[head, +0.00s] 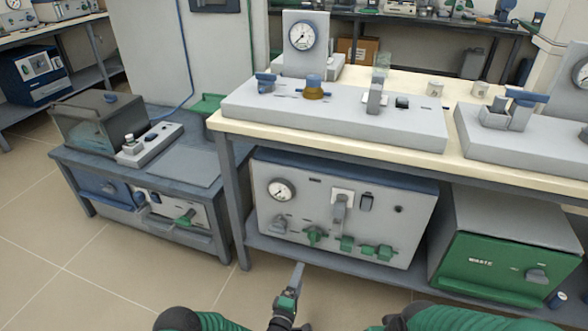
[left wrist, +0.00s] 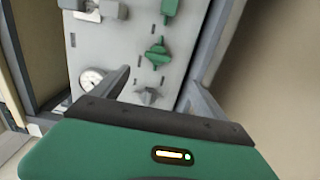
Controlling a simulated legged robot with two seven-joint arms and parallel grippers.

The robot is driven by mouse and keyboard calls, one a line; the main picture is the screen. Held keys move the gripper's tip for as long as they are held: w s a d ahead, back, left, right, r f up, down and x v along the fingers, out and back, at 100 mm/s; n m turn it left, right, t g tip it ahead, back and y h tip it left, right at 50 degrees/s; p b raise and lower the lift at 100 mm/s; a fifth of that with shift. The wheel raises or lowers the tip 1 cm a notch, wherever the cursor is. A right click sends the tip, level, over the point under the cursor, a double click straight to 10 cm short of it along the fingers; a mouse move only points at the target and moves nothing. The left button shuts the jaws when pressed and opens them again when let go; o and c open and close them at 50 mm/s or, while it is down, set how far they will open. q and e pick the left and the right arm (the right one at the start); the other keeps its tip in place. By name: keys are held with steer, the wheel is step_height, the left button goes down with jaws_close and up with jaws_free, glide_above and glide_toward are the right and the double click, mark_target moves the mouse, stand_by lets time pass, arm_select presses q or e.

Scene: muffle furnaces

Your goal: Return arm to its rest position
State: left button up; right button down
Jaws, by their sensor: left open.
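My left gripper (head: 297,268) is at the bottom centre of the head view, in front of the grey furnace unit (head: 340,215) on the lower shelf. It points up and away from me and appears clear of the unit. In the left wrist view my left gripper (left wrist: 162,85) has its two dark fingers spread apart with nothing between them. Beyond them is the unit's panel (left wrist: 135,50), with green knobs and a round gauge. My green arm parts show along the bottom of the head view. My right gripper cannot be seen.
A cream-topped bench (head: 215,121) carries grey panels with gauges and blue handles. A green-fronted box (head: 487,268) stands right on the lower shelf. A low dark bench (head: 185,170) with apparatus stands left. Tiled floor (head: 110,270) is clear at lower left.

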arm_select(q)
step_height(320, 180, up, 5)
steer(key=m+g+h+p, duration=0.1)
steer(key=m+g, duration=0.4)
steer(key=m, duration=0.3)
steer(key=s+a+r+m+g+y+p, duration=0.1)
steer(key=s+a+r+m+g+y, duration=0.35)
steer(key=s+a+r, duration=0.45)
steer(key=s+a+r+m+g+y+p, duration=0.1)
steer(key=s+a+r+g, duration=0.2)
steer(key=s, duration=0.4)
steer(key=s+a+r+y+p, duration=0.1)
steer(key=s+a+r, duration=0.2)
steer(key=s+a, duration=0.3)
steer(key=s+a+r+m+g+y+p, duration=0.1)
steer(key=s+a+r+g, duration=0.2)
steer(key=s, duration=0.4)
step_height(320, 180, up, 37)
steer(key=a+t+p, duration=0.1)
steer(key=p, duration=3.5)
steer(key=shift+w+p, duration=0.35)
steer(key=shift+p, duration=0.05)
steer(key=shift+n+h, duration=0.25)
